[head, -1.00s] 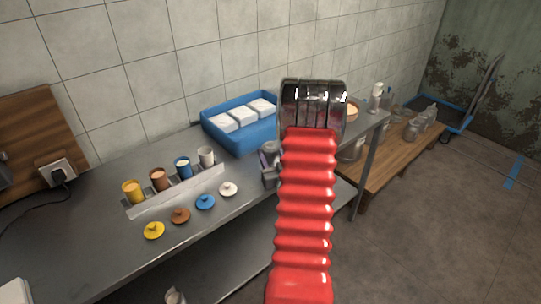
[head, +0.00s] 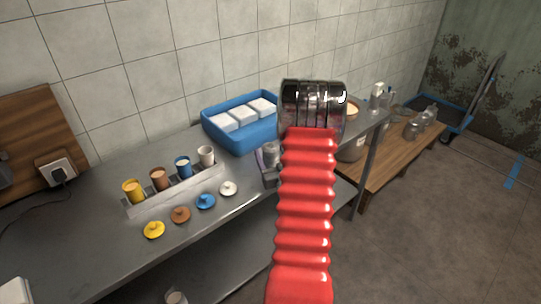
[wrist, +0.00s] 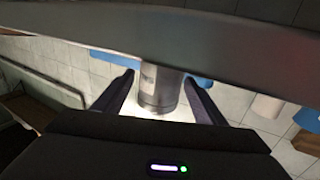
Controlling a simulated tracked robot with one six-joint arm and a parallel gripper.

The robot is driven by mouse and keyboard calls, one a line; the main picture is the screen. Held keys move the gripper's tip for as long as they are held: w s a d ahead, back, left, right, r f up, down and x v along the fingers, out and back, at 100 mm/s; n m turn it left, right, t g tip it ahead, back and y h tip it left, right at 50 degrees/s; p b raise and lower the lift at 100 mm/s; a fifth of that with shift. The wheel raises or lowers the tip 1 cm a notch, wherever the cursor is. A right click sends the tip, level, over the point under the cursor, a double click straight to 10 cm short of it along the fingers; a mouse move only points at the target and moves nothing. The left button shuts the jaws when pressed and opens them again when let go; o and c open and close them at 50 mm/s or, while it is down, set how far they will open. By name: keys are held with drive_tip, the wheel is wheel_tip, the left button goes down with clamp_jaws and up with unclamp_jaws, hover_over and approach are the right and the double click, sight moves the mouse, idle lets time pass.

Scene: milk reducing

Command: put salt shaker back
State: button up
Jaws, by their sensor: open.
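A grey metallic cylinder, which looks like the salt shaker (wrist: 158,92), stands between the two fingers of my gripper (wrist: 160,77) in the wrist view. The fingers are spread, one on each side of it, with a gap visible at least on the right. In the head view the shaker (head: 271,153) shows beside my red arm, on the right part of the steel table (head: 95,225). My gripper is mostly hidden behind the arm there; only a small part (head: 263,163) shows. The shaker's base is hard to make out.
A blue tray (head: 245,143) with white blocks stands just behind. To the left, a rack (head: 180,192) holds several coloured cups, with lids in front. A wooden table (head: 395,160) with jars is at the right. In the wrist view a grey band (wrist: 180,35) crosses the top.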

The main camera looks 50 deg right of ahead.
drive_tip(key=v, duration=1.2)
drive_tip(key=shift+r, duration=0.1)
idle(0.4)
drive_tip(key=w+a+r+n+y, duration=0.1)
drive_tip(key=w+a, duration=0.1)
drive_tip(key=w, duration=0.1)
drive_tip(key=w+a+r+n+g+y, duration=0.1)
drive_tip(key=w+a, duration=0.1)
drive_tip(key=w, duration=0.1)
drive_tip(key=w+a+r+g+y, duration=0.1)
drive_tip(key=w+a+r, duration=0.1)
drive_tip(key=w, duration=0.1)
drive_tip(key=shift+w+r+n, duration=0.1)
drive_tip(key=shift+w+n, duration=0.15)
drive_tip(key=shift+n, duration=0.15)
drive_tip(key=s+a+r+n+g+y, duration=0.15)
drive_tip(key=a+r, duration=0.35)
drive_tip(key=a, duration=0.8)
drive_tip(key=s+a+r+n+g+y, duration=0.1)
drive_tip(key=a+r+g+y, duration=0.3)
drive_tip(key=a, duration=0.8)
drive_tip(key=s+a+r+n+g+y, duration=0.1)
drive_tip(key=s+a+r+y, duration=0.1)
drive_tip(key=s+a, duration=0.9)
drive_tip(key=shift+a+r+n+g, duration=0.35)
drive_tip(key=shift+a+r, duration=0.15)
drive_tip(key=shift+r, duration=0.25)
